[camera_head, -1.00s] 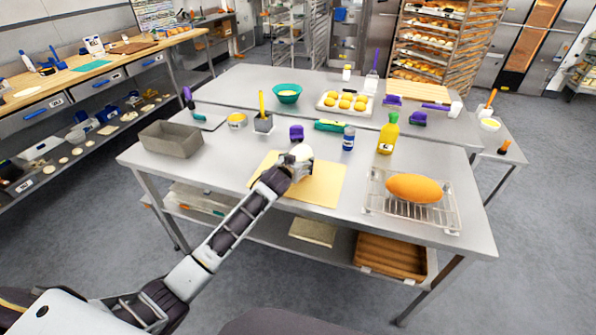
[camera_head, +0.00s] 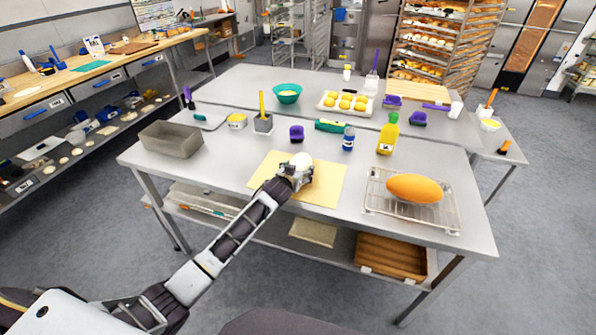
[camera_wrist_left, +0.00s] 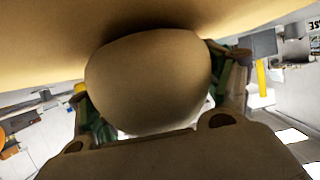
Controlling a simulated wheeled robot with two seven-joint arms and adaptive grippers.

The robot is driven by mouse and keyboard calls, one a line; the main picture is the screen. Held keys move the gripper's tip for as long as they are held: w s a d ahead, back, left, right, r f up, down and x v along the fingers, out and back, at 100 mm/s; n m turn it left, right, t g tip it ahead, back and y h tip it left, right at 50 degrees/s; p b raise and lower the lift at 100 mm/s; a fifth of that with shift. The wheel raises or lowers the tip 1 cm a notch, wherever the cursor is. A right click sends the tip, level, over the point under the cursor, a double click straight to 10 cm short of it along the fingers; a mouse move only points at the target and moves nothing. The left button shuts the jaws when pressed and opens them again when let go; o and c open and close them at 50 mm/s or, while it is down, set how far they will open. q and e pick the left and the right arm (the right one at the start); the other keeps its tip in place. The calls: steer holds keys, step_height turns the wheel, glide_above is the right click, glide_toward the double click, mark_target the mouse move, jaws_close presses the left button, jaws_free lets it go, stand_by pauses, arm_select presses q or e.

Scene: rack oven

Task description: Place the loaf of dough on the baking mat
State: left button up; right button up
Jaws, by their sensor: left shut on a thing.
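The pale round loaf of dough (camera_head: 301,160) is held in my left gripper (camera_head: 298,174) over the yellow baking mat (camera_head: 327,188). In the left wrist view the dough (camera_wrist_left: 148,82) fills the middle, between the two dark green fingers of the gripper (camera_wrist_left: 150,100). The mat (camera_wrist_left: 45,45) spreads across the top of that view, close against the dough. I cannot tell whether the dough touches the mat. My right gripper does not show.
A wire rack (camera_head: 442,213) with an orange loaf (camera_head: 414,188) stands right of the mat. A grey loaf pan (camera_head: 172,141) is at the left. A purple tool (camera_head: 296,133), blue-capped jar (camera_head: 348,139) and yellow bottle (camera_head: 388,135) stand behind the mat. The table's front edge is clear.

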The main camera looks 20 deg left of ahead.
arm_select(q)
steer(key=o, duration=1.3)
steer(key=shift+f, duration=0.1)
steer(key=shift+v, duration=6.05)
